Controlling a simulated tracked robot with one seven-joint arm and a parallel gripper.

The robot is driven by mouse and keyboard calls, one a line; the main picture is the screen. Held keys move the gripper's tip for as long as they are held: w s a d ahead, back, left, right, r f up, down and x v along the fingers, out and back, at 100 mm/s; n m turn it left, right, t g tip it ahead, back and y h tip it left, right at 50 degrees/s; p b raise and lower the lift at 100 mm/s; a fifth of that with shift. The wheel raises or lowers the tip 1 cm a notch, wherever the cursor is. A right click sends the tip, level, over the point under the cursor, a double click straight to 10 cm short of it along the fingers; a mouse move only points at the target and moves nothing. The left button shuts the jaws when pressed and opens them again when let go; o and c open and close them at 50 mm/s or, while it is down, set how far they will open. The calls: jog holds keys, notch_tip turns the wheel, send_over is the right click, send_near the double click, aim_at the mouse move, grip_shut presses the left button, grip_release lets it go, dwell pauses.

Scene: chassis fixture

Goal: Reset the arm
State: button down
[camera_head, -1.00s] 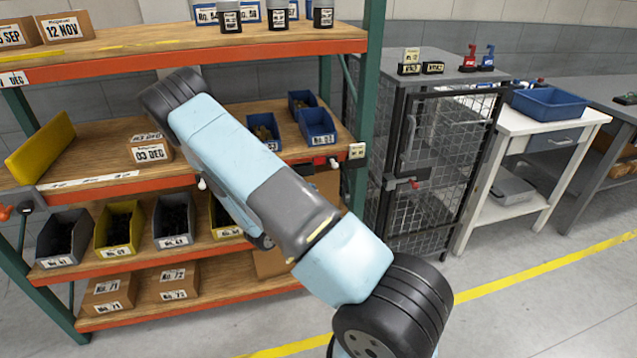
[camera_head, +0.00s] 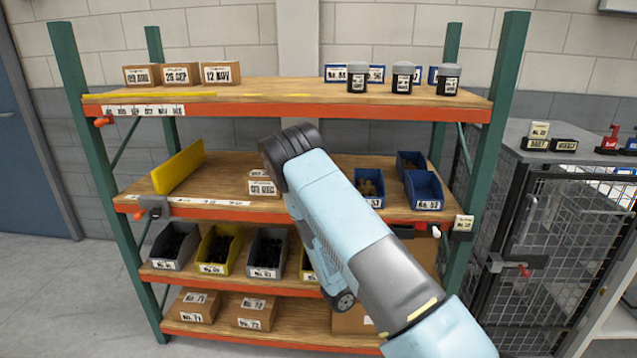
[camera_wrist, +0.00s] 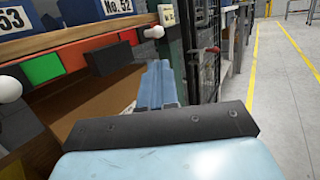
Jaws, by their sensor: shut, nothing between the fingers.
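My arm (camera_head: 345,225) reaches up from the bottom right of the head view, in front of the shelf rack, and bends at a dark joint. Its far part folds down behind the near links, so the gripper is hidden there. In the wrist view my gripper (camera_wrist: 160,82) shows its blue-grey fingers together, with nothing held. It points along the rack's front edge, beside the orange shelf edge (camera_wrist: 85,55) and a wire cage (camera_wrist: 208,65).
The shelf rack (camera_head: 290,111) holds cartons, blue bins, dark-bodied jars and a yellow panel (camera_head: 179,167). The wire cage (camera_head: 565,255) stands close at its right. Open floor with yellow lines (camera_wrist: 250,65) lies at the right of the wrist view.

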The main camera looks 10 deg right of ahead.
jog(key=s+d+r+m+g+y, duration=0.1)
jog(key=s+r+m+g+y, duration=0.35)
jog(key=s+r+m, duration=0.4)
jog(key=s+d+r+m+g+y, duration=0.1)
jog(key=s+r+m+g+y, duration=0.35)
jog(key=r, duration=0.65)
jog(key=s+a+r+m+t+y, duration=0.3)
jog(key=s+a+r+m+y, duration=0.1)
jog(key=s+r, duration=0.4)
jog(key=s+a+r+m+t+y, duration=0.4)
jog(key=s+a+r+m+y, duration=0.1)
jog(key=s+a+r, duration=0.2)
notch_tip(320, 180, up, 2)
jog(key=shift+s+r+y, duration=0.25)
jog(key=shift+s+y, duration=0.15)
jog(key=shift+s, duration=0.25)
